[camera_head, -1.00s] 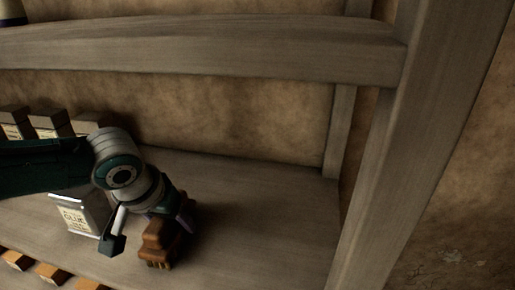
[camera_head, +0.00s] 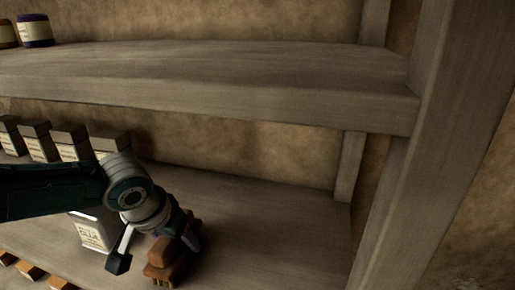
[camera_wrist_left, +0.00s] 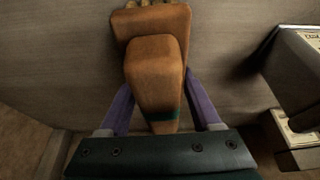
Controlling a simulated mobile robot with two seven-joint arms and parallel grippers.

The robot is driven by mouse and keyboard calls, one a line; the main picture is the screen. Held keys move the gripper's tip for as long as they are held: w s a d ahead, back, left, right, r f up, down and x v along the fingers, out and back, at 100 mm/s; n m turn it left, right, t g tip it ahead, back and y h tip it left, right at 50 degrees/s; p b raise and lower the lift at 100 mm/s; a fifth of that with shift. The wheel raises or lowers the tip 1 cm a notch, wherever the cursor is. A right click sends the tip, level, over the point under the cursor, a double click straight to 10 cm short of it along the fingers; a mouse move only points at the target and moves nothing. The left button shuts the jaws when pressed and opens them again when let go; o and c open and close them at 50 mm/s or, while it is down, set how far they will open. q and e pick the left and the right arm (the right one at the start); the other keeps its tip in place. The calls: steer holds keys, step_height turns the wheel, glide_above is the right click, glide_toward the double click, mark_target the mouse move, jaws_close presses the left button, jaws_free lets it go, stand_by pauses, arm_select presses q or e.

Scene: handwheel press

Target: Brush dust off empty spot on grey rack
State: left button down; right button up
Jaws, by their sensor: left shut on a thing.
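My left gripper (camera_head: 188,236) is shut on a brown wooden brush (camera_head: 163,264), low over or on the lower shelf of the grey rack (camera_head: 290,222). In the left wrist view the brush (camera_wrist_left: 153,62) sits between the two purple fingers of the gripper (camera_wrist_left: 160,100), with a bit of bristle at the top edge. Whether the bristles touch the shelf is hard to tell. The lower shelf is bare to the right of the brush. No dust is clearly visible there. My right gripper is not in view.
A white glue container (camera_head: 92,232) stands just left of the gripper. Several boxes (camera_head: 70,142) line the back left of the lower shelf. The upper shelf (camera_head: 230,75) holds jars (camera_head: 35,30) at far left. A thick post (camera_head: 440,150) bounds the right.

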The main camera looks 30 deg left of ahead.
mark_target(224, 259)
arm_select(q)
steer(key=shift+w+d+p, duration=0.15)
steer(key=shift+w+d, duration=0.05)
steer(key=shift+d, duration=0.65)
steer(key=shift+w+d+p, duration=0.15)
steer(key=shift+w+d, duration=0.05)
steer(key=shift+d, duration=0.6)
steer(key=shift+w+d+f, duration=0.15)
steer(key=shift+w+d, duration=0.05)
steer(key=shift+d, duration=0.65)
steer(key=shift+w+d, duration=0.2)
steer(key=shift+d, duration=0.7)
steer(key=shift+w+d, duration=0.15)
steer(key=shift+d, duration=0.75)
